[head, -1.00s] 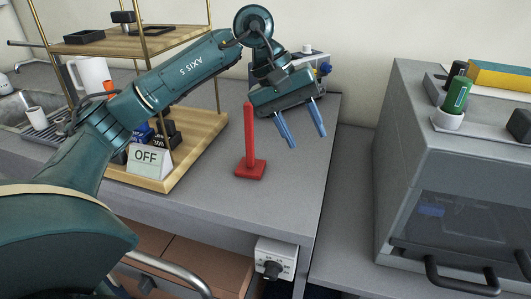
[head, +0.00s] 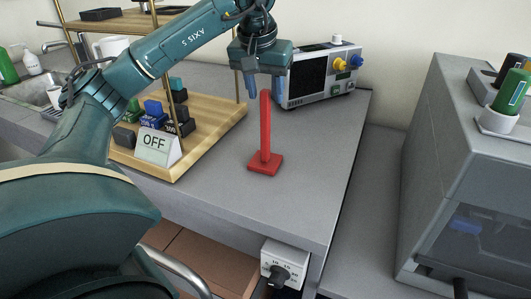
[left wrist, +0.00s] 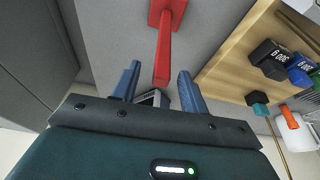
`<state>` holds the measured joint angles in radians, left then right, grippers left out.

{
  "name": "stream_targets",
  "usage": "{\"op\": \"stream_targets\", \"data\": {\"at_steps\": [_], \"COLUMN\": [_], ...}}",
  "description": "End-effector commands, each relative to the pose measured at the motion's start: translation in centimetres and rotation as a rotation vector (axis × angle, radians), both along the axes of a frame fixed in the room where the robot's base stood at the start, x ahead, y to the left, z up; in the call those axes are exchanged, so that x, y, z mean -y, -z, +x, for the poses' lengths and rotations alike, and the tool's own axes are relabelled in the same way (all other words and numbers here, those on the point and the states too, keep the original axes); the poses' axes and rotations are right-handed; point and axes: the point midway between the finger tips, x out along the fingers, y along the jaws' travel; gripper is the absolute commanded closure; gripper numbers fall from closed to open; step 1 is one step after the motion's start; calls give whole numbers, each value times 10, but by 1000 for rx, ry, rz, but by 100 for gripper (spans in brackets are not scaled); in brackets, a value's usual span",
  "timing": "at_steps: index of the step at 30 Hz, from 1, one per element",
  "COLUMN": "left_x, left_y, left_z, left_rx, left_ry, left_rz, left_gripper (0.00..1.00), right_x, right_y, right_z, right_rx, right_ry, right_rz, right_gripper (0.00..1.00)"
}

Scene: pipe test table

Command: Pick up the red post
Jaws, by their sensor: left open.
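The red post (head: 265,128) stands upright on its square red base on the grey table. My left gripper (head: 265,88) is open, with its blue fingers pointing down at the post's upper end. In the left wrist view the red post (left wrist: 164,50) reaches in from the top, and its end lies between the two fingertips of my left gripper (left wrist: 158,78). The fingers appear apart from the post, with room on both sides. My right gripper is not in view.
A wooden shelf (head: 215,125) with an OFF sign (head: 158,147) and small blocks stands left of the post. An instrument with a screen (head: 318,75) sits behind it. A grey cabinet (head: 470,170) stands at right. The table's front is clear.

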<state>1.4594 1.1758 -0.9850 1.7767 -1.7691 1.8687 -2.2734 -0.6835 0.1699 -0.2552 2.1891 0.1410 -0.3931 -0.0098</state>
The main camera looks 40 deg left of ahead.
Motion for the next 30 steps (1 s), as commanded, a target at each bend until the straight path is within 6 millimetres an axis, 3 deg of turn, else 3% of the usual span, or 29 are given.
{"op": "stream_targets", "data": {"at_steps": [9, 18, 30], "left_x": [-6, -6, -6], "left_y": [43, 48, 47], "left_z": [8, 10, 10], "left_rx": [-2, 0, 0], "left_ry": [-1, -1, -1], "left_rz": [0, 0, 0], "left_gripper": [56, 56, 89], "right_x": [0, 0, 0], "right_y": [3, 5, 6], "right_z": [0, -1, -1], "right_rx": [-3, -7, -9], "right_ry": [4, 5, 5], "right_rz": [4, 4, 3], "right_gripper": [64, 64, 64]}}
